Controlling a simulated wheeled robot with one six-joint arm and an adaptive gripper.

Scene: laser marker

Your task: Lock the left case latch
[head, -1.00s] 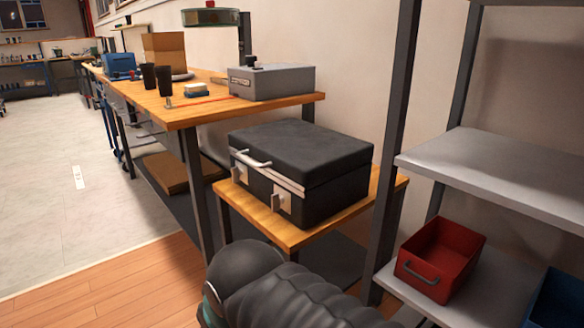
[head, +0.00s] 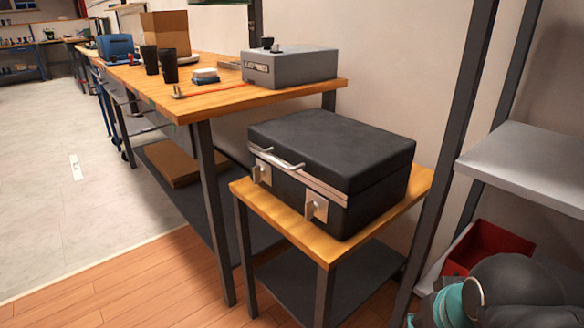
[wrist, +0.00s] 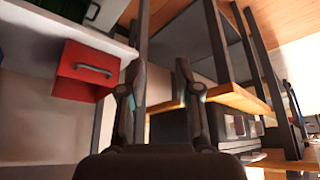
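A black case (head: 335,160) with its lid down sits on a small wooden stand. Its front has a silver strip, a handle (head: 283,158), a left latch (head: 262,173) and a right latch (head: 316,208). Both latches have small plates that appear to stick out; their exact locking state is too small to tell. The case's dark body (wrist: 175,131) also shows low in the wrist view, beyond my fingers. My gripper (wrist: 156,75) has its two fingers apart with nothing between them. It is away from the case, not touching it.
The small stand (head: 415,202) abuts a longer workbench (head: 215,98) bearing a grey box (head: 290,68) and cups. A metal shelf (head: 530,165) with a red bin (head: 485,246) is on the right. The floor in front is clear.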

